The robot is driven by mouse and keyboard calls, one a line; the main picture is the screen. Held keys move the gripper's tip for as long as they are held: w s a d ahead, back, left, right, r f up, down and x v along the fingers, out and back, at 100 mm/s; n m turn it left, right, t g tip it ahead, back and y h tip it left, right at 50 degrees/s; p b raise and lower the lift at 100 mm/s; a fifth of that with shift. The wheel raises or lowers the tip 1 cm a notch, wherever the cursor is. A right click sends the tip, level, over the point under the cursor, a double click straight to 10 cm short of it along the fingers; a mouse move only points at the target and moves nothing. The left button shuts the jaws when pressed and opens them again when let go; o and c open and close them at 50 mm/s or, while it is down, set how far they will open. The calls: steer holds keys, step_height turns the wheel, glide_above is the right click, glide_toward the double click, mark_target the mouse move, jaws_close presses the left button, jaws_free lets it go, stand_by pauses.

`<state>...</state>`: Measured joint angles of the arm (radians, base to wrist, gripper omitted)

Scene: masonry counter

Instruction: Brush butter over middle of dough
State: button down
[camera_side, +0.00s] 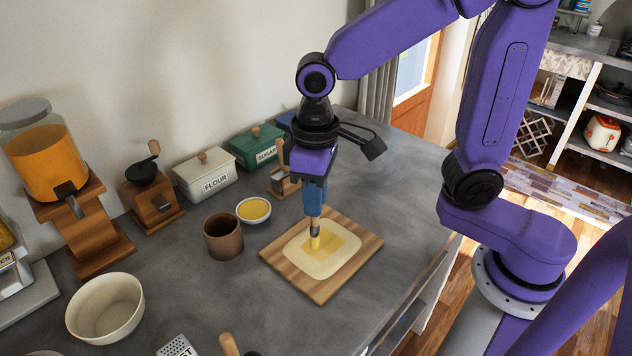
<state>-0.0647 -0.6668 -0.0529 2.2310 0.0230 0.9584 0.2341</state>
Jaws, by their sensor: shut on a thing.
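The dough (322,260) is a pale, flat, rounded rectangle on a wooden board (318,294). A yellow patch of butter (345,242) covers part of its middle and upper area. My gripper (315,200) is above the dough, shut on a brush (315,230) that points straight down. The brush's yellow bristle end appears to touch the dough at the patch's left part. The gripper's fingers and the brush handle largely merge from this side. A small white bowl of yellow butter (253,209) stands to the left behind the board.
A brown cup (223,237) stands left of the board, and a cream bowl (105,307) is at front left. Flour (205,176) and sugar (256,147) boxes, a grinder (152,200) and a dispenser (62,190) line the wall. The counter right of the board is clear.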

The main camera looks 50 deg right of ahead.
mark_target(316, 223)
step_height(316, 223, down, 3)
steer(key=shift+f, duration=0.15)
steer(key=shift+d+f, duration=0.3)
steer(key=shift+f, duration=0.6)
steer(key=shift+a+r, duration=0.15)
steer(key=shift+r, duration=0.45)
steer(key=shift+a+r, duration=0.15)
steer(key=shift+r, duration=3.35)
